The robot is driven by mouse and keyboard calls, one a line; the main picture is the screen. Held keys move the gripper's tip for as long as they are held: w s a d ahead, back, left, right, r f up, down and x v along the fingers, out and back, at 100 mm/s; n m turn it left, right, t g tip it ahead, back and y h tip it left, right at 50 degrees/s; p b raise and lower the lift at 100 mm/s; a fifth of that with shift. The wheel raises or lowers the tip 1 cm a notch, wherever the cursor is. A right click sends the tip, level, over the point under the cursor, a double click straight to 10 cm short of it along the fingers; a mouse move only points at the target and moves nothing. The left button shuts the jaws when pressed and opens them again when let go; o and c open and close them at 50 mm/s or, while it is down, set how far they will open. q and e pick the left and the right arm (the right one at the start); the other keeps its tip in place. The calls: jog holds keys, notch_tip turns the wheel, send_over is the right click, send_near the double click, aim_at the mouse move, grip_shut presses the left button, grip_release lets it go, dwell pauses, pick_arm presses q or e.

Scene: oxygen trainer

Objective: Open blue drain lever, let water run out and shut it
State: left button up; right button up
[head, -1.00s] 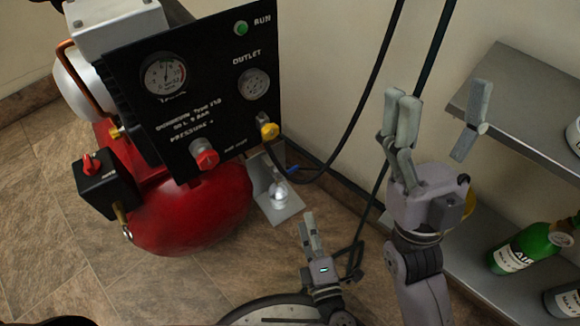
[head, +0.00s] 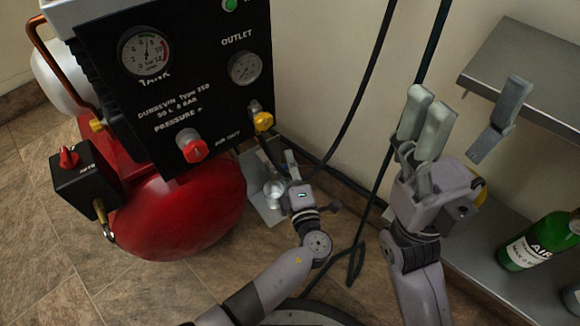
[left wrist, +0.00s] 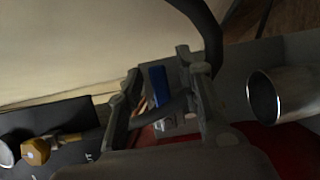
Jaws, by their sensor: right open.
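The blue drain lever (left wrist: 158,88) shows in the left wrist view, between the two fingers of my left gripper (left wrist: 157,64). The fingers are apart, and I cannot tell whether either touches the lever. In the head view my left gripper (head: 277,158) is low beside the compressor's black panel, and I cannot make out the lever there. A shiny metal cup (head: 274,193) stands just left of this gripper; its open mouth shows in the left wrist view (left wrist: 264,98). Whether water runs cannot be seen. My right gripper (head: 468,108) is open and empty at the right.
The red compressor tank (head: 180,215) and black gauge panel (head: 205,85) fill the left. A yellow knob (head: 263,121) and red knob (head: 194,150) stick out of the panel. Black hoses hang behind my left gripper. Metal shelves (head: 520,65) with a green bottle (head: 535,243) stand right.

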pick_arm(q)
jog(key=shift+w, duration=0.25)
jog(key=shift+c, duration=0.5)
grip_shut()
